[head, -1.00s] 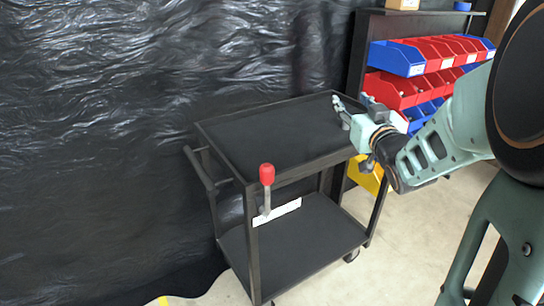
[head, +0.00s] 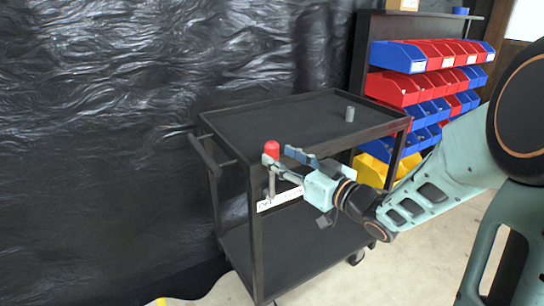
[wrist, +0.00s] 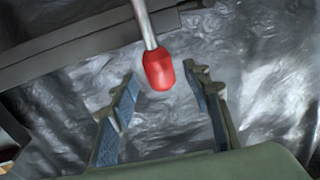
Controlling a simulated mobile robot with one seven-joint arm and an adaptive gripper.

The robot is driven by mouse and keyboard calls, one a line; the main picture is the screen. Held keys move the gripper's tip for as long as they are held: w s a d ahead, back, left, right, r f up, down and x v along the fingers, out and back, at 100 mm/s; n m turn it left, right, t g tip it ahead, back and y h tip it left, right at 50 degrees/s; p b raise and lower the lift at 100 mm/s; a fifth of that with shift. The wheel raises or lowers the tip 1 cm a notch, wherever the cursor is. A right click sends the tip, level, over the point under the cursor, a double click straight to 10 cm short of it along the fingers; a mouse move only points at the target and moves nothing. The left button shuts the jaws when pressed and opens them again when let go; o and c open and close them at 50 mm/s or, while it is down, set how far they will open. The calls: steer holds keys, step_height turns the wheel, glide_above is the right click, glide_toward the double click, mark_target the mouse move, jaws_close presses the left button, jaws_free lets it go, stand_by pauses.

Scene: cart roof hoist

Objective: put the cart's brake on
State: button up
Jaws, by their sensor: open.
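The black cart (head: 225,119) stands in the middle of the head view. Its brake lever (head: 271,188) is a grey rod with a red knob (head: 271,148), standing roughly upright at the cart's near corner. A white label strip (head: 289,196) lies behind the rod; its lettering is too small to read surely. My gripper (head: 277,157) is open at the knob, reaching in from the right. In the wrist view the red knob (wrist: 159,70) lies between the two fingertips (wrist: 160,82), with clear gaps on both sides. The rod runs up out of that view.
A small grey cylinder (head: 349,114) stands on the cart's top shelf. A rack of red, blue and yellow bins (head: 400,88) is behind at the right. Black plastic sheeting (head: 120,120) hangs behind and left of the cart. Floor is clear at the front right.

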mark_target(277, 154)
steer(key=shift+b+x, duration=0.35)
steer(key=shift+x, duration=1.75)
steer(key=shift+c, duration=0.4)
jaws_close()
